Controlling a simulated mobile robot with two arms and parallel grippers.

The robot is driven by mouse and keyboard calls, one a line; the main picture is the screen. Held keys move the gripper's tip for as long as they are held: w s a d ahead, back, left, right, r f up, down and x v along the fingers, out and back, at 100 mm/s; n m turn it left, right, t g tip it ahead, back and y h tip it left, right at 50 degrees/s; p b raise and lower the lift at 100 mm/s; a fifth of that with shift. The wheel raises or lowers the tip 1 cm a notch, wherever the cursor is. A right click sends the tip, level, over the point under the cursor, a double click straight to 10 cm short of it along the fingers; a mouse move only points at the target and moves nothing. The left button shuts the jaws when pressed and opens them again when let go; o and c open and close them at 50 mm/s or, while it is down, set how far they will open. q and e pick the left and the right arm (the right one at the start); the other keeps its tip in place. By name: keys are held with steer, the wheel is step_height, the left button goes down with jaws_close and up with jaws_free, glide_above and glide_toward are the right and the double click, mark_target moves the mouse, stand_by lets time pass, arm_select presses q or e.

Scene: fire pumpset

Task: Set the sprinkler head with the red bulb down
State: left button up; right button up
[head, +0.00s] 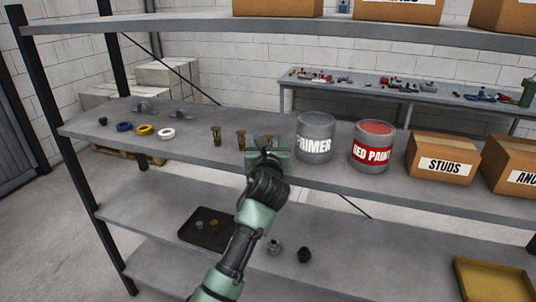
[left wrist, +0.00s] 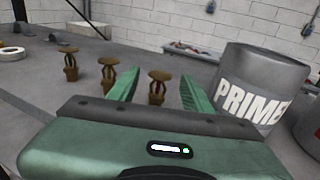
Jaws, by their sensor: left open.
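Three brass-brown sprinkler heads stand upright in a row on the upper grey shelf (head: 190,145). The left one (head: 215,136) and the middle one (head: 240,140) stand clear of my gripper. The right one (left wrist: 158,87) shows between the fingers of my left gripper (left wrist: 158,92) in the left wrist view, and it appears to stand on the shelf. In the head view my left gripper (head: 267,145) largely hides it. The gripper is open, with a gap on both sides of that head. The bulb colours are too small to tell. My right gripper is not in view.
A PRIMER can (head: 315,138) stands close right of my left gripper, then a RED PAINT can (head: 372,147) and a STUDS box (head: 443,157). A dark tray (head: 207,230) lies on the shelf below.

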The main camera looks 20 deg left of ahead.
arm_select(q)
steer(key=f+b+v, duration=0.1)
steer(key=b+v, duration=0.1)
steer(key=v, duration=0.8)
steer(key=s+d+f+n+g+h, duration=0.15)
steer(key=s+f+n, duration=0.35)
steer(key=f, duration=1)
steer(key=s+d+f+n+g+h, duration=0.1)
steer(key=s+f+n+g+h, duration=0.15)
steer(key=f+n, duration=0.85)
steer(key=s+d+f+n+g+h, duration=0.15)
steer(key=s+f, duration=0.35)
steer(key=f, duration=1.5)
steer(key=s+a+f+n+g, duration=0.2)
steer(key=s+f+n+g, duration=0.1)
steer(key=s+f, duration=0.55)
steer(key=s+a+f+n+g, duration=0.2)
steer(key=s+f+n, duration=0.1)
steer(key=s+f, duration=0.6)
steer(key=s+a+f+n+g, duration=0.1)
steer(key=s+f, duration=0.3)
steer(key=s, duration=0.5)
steer(key=s+a+f+n+g, duration=0.2)
steer(key=s+f+n, duration=0.1)
steer(key=s, duration=0.6)
steer(key=s+a+f+n+g, duration=0.2)
steer(key=s+f+n, duration=0.1)
steer(key=s, duration=0.6)
steer(key=shift+s+f, duration=0.15)
steer(key=shift+f, duration=0.75)
